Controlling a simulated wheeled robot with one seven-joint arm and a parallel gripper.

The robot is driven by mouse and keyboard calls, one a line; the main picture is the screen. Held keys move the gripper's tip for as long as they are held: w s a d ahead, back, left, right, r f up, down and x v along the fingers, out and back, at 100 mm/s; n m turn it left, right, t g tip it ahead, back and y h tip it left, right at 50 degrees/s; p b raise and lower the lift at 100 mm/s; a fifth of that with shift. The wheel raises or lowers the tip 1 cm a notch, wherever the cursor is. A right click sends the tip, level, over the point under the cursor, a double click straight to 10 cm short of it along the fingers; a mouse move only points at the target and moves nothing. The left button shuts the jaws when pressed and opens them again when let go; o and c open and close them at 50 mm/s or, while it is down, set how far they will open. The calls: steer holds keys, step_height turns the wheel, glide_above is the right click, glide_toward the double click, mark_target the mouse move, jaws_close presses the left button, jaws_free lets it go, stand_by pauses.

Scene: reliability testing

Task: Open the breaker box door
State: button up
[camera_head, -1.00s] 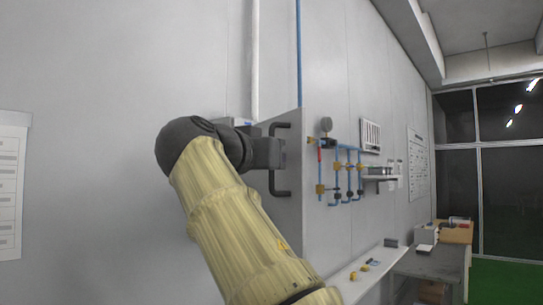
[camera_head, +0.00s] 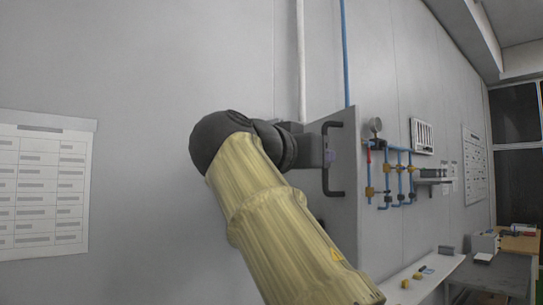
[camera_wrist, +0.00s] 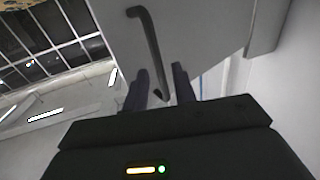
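The breaker box door (camera_head: 345,205) is a grey panel standing out from the wall at an angle, with its right edge nearer the camera. How far it is swung from the box is unclear. A black bar handle (camera_head: 325,182) is fixed on its left-facing side. My gripper (camera_head: 328,157) is at the handle's middle, partly hidden behind it. In the wrist view, the handle (camera_wrist: 147,35) runs down between the two dark fingers of my gripper (camera_wrist: 160,70), with a gap visible around it. The door's face (camera_wrist: 205,35) fills the upper part.
A paper chart (camera_head: 40,185) hangs on the wall at the left. A low white shelf (camera_head: 425,283) with small yellow items is at lower right.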

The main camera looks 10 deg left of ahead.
steer(key=b+v, duration=0.1)
steer(key=v, duration=1.2)
steer(key=shift+s+a, duration=0.2)
steer(key=shift+s, duration=0.15)
